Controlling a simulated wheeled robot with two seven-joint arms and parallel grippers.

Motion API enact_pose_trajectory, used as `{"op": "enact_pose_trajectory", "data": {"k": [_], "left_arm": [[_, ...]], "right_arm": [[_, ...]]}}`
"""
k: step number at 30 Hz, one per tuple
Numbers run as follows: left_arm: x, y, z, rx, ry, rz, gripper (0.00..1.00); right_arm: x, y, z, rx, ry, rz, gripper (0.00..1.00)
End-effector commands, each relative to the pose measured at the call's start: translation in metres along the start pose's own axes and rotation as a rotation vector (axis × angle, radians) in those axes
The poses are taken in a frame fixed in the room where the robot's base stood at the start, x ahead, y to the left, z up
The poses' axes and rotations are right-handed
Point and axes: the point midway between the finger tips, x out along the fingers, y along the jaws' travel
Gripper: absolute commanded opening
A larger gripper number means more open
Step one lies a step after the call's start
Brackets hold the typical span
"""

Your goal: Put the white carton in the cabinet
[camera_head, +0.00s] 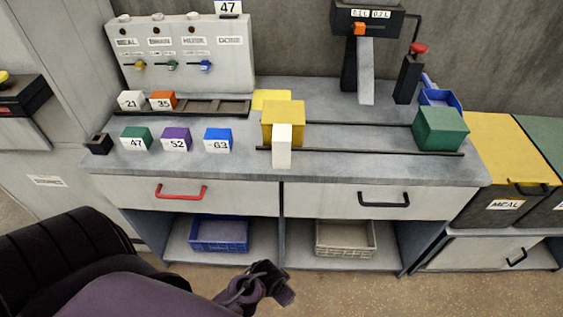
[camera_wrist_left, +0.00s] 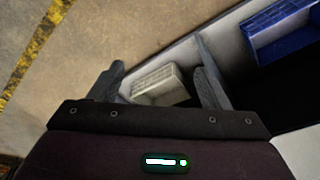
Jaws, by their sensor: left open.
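A white carton (camera_head: 282,146) stands upright at the front of the grey counter, just in front of a yellow block (camera_head: 283,122). The cabinet under the counter has two shut drawers, one with a red handle (camera_head: 181,191) and one with a black handle (camera_head: 384,199), above an open shelf (camera_head: 282,262). My left gripper (camera_head: 275,284) is low in front of the shelf, well below the carton and apart from it. In the left wrist view its fingers (camera_wrist_left: 159,68) are spread and empty, with the beige basket (camera_wrist_left: 160,84) visible beyond them. My right gripper is out of view.
A blue basket (camera_head: 219,235) and the beige basket (camera_head: 345,238) sit on the shelf. Numbered blocks, including a blue one (camera_head: 218,140), line the counter's left. A green block (camera_head: 439,129) is at the right. A yellow MEAL bin (camera_head: 500,160) stands beyond.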

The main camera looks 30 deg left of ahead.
Motion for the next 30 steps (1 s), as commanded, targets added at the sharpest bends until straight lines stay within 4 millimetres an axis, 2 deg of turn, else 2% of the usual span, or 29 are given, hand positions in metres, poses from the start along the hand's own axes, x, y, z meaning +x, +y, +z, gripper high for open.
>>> {"op": "enact_pose_trajectory", "data": {"k": [1,3,11,15,18,23,30], "left_arm": [[-0.027,-0.001,-0.015,-0.002,0.017,-0.002,0.71],[-0.056,-0.003,-0.029,-0.007,0.030,-0.005,0.71],[-0.151,-0.010,-0.073,-0.051,0.126,-0.020,0.71],[-0.202,-0.018,-0.111,-0.135,0.279,-0.035,0.71],[-0.218,-0.029,-0.140,-0.217,0.414,-0.058,0.71],[-0.231,-0.051,-0.175,-0.327,0.606,-0.116,0.71],[-0.249,-0.101,-0.212,-0.467,0.927,-0.298,0.71]], "right_arm": [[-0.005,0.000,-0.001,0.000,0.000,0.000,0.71],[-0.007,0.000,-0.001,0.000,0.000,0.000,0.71],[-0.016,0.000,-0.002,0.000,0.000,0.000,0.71],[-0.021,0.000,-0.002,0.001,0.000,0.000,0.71],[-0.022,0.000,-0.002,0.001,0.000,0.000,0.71],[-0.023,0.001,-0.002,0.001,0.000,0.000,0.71],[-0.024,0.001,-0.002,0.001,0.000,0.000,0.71]]}}
